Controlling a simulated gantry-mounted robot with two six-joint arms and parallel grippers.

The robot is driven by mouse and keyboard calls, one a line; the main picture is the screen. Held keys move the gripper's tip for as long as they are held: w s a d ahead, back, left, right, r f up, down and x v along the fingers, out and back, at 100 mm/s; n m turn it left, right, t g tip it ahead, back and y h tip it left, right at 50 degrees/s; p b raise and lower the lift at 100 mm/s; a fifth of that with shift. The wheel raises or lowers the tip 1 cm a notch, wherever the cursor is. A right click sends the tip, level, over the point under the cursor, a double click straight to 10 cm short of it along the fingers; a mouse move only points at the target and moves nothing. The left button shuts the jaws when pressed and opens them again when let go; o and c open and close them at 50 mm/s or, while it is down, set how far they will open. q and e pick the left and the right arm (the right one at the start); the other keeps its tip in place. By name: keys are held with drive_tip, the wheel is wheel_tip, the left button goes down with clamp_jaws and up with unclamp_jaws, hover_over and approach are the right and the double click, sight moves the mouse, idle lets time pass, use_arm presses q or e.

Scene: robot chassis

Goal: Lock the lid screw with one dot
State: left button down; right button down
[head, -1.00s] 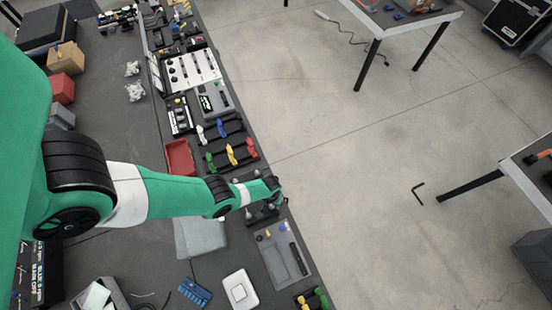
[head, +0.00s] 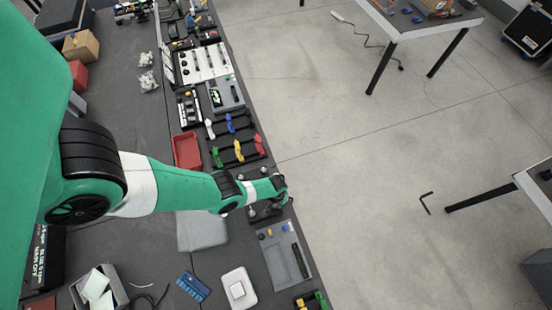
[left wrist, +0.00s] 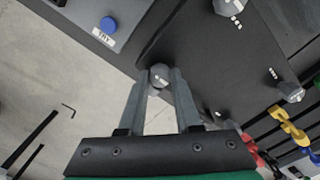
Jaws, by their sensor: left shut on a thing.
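A dark lid plate (left wrist: 200,50) with several grey faceted screw knobs fills the middle of the left wrist view. My left gripper (left wrist: 160,84) is shut on one grey screw knob (left wrist: 159,73) near the plate's edge. The dots by this knob cannot be read. Other knobs are one at the top (left wrist: 228,7) and one at the right (left wrist: 290,92), each with small white dots beside it. A further one is partly hidden near the right finger. In the head view my left gripper (head: 281,191) is at the bench's right edge, and its arm hides most of the lid.
A white box (head: 238,289) stands at the bottom. Open floor lies to the right.

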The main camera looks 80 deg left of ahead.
use_arm(q)
drive_tip(key=shift+m, duration=0.4)
drive_tip(key=m, duration=0.3)
drive_tip(key=shift+m+b, duration=0.3)
drive_tip(key=m, duration=0.9)
drive_tip(key=shift+b, duration=0.3)
drive_tip(key=m, duration=0.4)
drive_tip(key=shift+m, duration=0.4)
drive_tip(key=c, duration=0.6)
unclamp_jaws()
